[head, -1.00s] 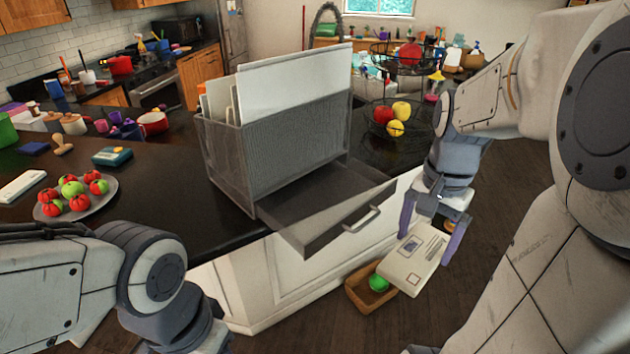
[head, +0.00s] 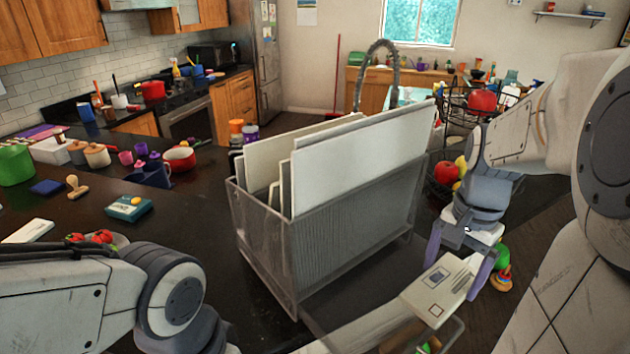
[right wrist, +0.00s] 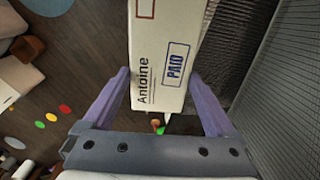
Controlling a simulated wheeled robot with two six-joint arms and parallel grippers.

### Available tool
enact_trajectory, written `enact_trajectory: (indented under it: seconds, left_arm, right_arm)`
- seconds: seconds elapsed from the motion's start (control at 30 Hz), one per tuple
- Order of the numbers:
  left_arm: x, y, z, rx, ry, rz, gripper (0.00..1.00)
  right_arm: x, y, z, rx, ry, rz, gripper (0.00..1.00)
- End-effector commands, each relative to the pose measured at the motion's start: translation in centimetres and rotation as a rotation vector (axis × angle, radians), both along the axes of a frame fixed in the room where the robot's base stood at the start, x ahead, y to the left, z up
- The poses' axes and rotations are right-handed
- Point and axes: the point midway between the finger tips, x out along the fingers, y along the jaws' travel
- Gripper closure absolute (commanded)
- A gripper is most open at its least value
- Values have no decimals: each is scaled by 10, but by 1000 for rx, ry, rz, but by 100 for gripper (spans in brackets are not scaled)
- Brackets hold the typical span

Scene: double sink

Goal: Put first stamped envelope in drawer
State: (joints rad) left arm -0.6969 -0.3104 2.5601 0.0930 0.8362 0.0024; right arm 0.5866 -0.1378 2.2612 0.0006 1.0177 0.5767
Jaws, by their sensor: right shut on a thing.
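My right gripper (head: 452,280) is shut on a white envelope (head: 438,292), held by its side edges. In the right wrist view the envelope (right wrist: 160,50) shows "Antoine" and a blue "PAID" stamp between the two purple fingers (right wrist: 160,76). The grey mesh file organizer (head: 345,235) stands on the dark counter with large white sheets upright in it. Its drawer shows only in part at the bottom of the head view, blurred, with the envelope beside or over its front end; I cannot tell which. My left arm shows at lower left; its gripper is out of frame.
A wire fruit basket (head: 445,170) stands behind the organizer, close to my right arm. A teal box (head: 129,208), a wooden stamp (head: 77,187) and a plate of tomatoes lie on the counter at left.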

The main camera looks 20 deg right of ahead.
Motion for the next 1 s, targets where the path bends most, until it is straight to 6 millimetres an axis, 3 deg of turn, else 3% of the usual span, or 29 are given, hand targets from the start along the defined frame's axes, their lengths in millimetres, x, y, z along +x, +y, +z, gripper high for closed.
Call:
enact_trajectory:
  seconds: [0.4, 0.57, 0.83, 1.0]
  left_arm:
    - [0, 0, 26, 0, 0, -2, 50]
    - [0, 0, 28, 0, 0, -3, 50]
    - [0, 0, 40, 0, 0, -4, 50]
    - [0, 0, 40, 0, 0, -5, 50]
  right_arm:
    - [78, -25, -47, 2, 3, 2, 63]
    - [88, -27, -55, 1, 1, 3, 63]
    - [88, -27, -89, 3, 6, 3, 63]
    - [88, -27, -96, 0, 0, 3, 63]
